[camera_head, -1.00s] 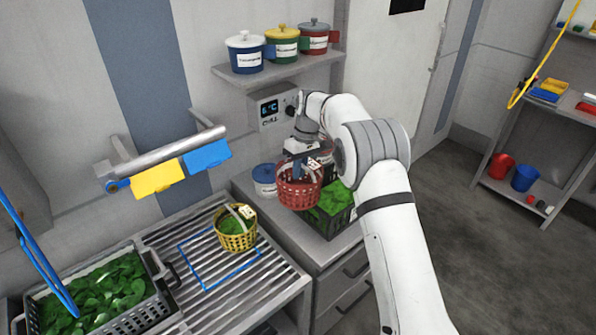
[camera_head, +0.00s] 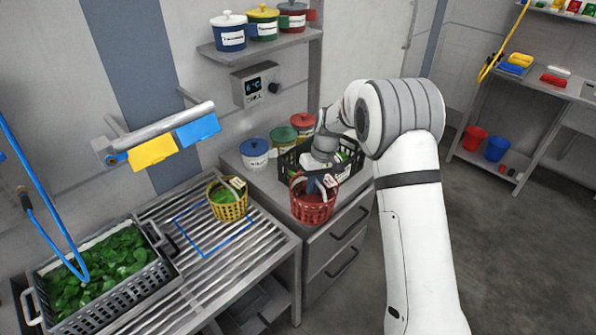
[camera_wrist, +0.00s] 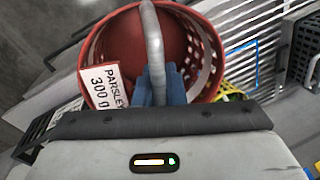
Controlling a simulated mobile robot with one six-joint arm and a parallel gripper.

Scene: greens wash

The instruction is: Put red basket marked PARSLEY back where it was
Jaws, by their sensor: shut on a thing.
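The red basket (camera_head: 312,208) hangs upright under my gripper (camera_head: 318,184), near the front edge of the counter in the head view. Whether its base touches the counter I cannot tell. The basket looks empty from above. A blue outlined square (camera_head: 212,228) is marked on the slatted drainboard, left of the basket.
A yellow basket (camera_head: 228,206) with greens stands at the outline's upper right. A black crate (camera_head: 285,165) of greens and several lidded pots, including a blue one (camera_head: 255,155), stand behind the red basket. A grey crate of leaves (camera_head: 140,292) is at left.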

